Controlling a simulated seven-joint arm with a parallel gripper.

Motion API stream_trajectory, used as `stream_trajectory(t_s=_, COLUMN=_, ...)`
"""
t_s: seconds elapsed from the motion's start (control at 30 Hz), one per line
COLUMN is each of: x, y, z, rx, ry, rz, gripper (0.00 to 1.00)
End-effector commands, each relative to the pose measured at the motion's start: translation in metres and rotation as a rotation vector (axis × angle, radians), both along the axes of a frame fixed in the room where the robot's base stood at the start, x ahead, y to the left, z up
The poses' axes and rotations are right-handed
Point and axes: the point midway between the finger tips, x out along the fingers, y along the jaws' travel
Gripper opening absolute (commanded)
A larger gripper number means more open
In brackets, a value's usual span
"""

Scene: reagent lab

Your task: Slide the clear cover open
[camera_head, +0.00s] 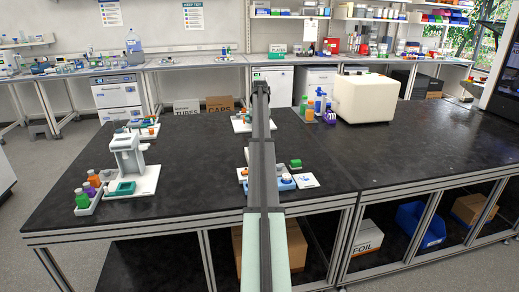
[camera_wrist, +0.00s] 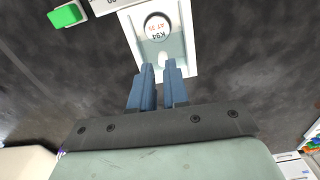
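In the wrist view, a white-framed tray (camera_wrist: 189,55) lies on the dark bench. A greyish, see-through panel (camera_wrist: 172,52), which looks like the clear cover, lies within its frame. A round white label (camera_wrist: 157,28) with "K94" and red print shows at the panel's far end. My gripper (camera_wrist: 159,67) has two blue fingers with a narrow gap between them. Their tips overlap the tray's near end in the picture; I cannot tell whether they touch it. Nothing is clearly held. In the head view, my arm hides the gripper and most of this tray.
A white stand (camera_head: 127,155) and a tray of coloured bottles (camera_head: 88,197) are on the left. A cream box (camera_head: 366,97) stands behind right.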

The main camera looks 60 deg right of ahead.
Motion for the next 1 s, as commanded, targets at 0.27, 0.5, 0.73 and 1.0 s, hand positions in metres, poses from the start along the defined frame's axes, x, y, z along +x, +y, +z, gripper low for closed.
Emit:
stream_trajectory(t_s=0.27, x=0.015, y=-0.015, z=0.062, rx=-0.001, ry=-0.001, rz=-0.196, gripper=0.42)
stream_trajectory(t_s=0.5, x=0.014, y=-0.013, z=0.036, rx=0.001, ry=0.001, rz=-0.204, gripper=0.42)
stream_trajectory(t_s=0.73, x=0.014, y=-0.014, z=-0.004, rx=0.001, ry=0.001, rz=-0.203, gripper=0.42)
stream_trajectory(t_s=1.0, x=0.014, y=-0.014, z=-0.047, rx=0.001, ry=0.001, rz=-0.203, gripper=0.42)
